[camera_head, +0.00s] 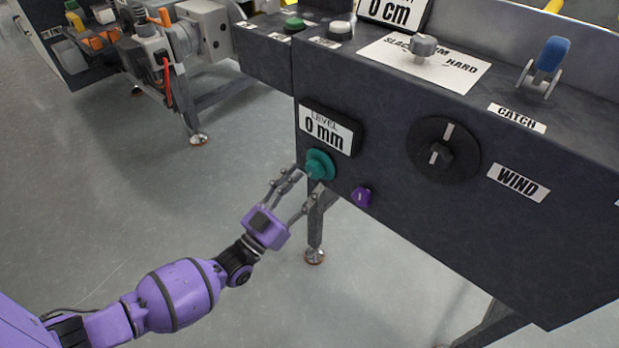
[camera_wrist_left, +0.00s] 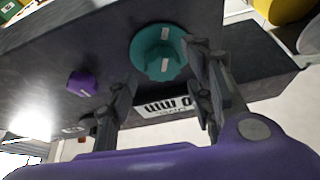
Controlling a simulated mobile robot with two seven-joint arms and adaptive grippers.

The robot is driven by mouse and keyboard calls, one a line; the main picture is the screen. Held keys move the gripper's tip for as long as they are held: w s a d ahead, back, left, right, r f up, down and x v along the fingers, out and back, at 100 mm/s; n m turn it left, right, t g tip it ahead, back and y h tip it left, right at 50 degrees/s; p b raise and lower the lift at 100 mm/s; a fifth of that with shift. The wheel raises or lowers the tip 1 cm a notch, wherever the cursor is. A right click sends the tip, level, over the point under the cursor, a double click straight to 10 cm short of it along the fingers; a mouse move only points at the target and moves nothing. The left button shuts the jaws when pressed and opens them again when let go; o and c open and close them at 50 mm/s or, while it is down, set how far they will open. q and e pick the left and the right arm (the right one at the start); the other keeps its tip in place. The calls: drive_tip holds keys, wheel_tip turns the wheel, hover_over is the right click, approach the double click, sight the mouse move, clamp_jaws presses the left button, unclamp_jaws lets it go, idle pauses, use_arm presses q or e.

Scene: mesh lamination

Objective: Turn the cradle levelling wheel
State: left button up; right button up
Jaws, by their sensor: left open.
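The levelling wheel is a teal, lobed knob (camera_head: 319,165) on the front face of the dark console, just below the white LEVEL display (camera_head: 326,131), which reads 0 mm. My left gripper (camera_head: 296,187) is open just in front of the teal knob, with its fingers pointing at it. In the left wrist view the knob (camera_wrist_left: 159,53) shows beyond and between the two spread fingers, with a pale mark on its face. I cannot tell whether a fingertip touches it. My right gripper is not in view.
A small purple knob (camera_head: 362,197) sits right of the teal one. A large black WIND dial (camera_head: 443,148) is further right. On top are a grey SLACK knob (camera_head: 423,47) and a blue CATCH lever (camera_head: 551,55). The floor at left is clear.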

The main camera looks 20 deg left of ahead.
sight(314, 170)
use_arm(q)
drive_tip(key=shift+x, duration=1.2)
drive_tip(key=c, duration=1.1)
drive_tip(key=shift+d+n, duration=0.1)
drive_tip(key=shift+n, duration=0.3)
drive_tip(key=o, duration=1.1)
